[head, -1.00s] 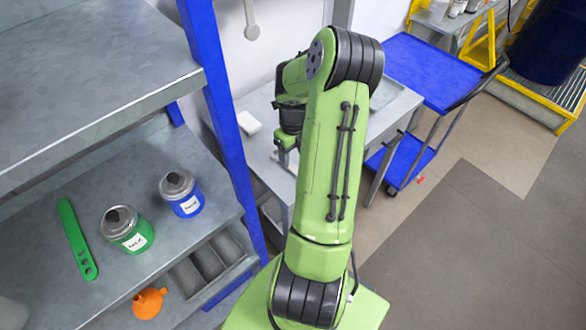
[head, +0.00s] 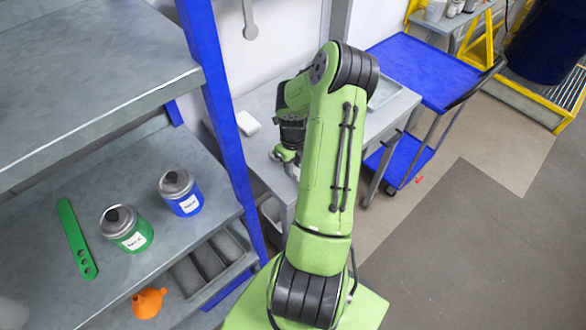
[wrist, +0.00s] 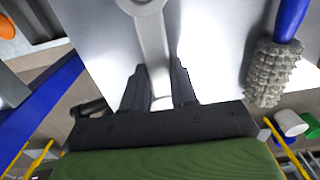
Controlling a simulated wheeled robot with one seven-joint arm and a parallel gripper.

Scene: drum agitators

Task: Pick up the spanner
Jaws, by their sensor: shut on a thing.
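The spanner (wrist: 151,42) is a pale grey metal tool in the wrist view, with a wider head at the top edge and its shaft running down between my fingers. My gripper (wrist: 158,80) has its two black fingers closed on either side of that shaft. The spanner is over the bright grey bench top; whether it touches the top I cannot tell. In the head view my gripper (head: 285,155) is low at the grey bench (head: 262,108), partly hidden behind my own arm. The spanner is not clear there.
A brush (wrist: 268,75) with a blue handle is right of the spanner. A white block (head: 248,123) lies on the bench. A blue trolley (head: 425,70) stands right.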

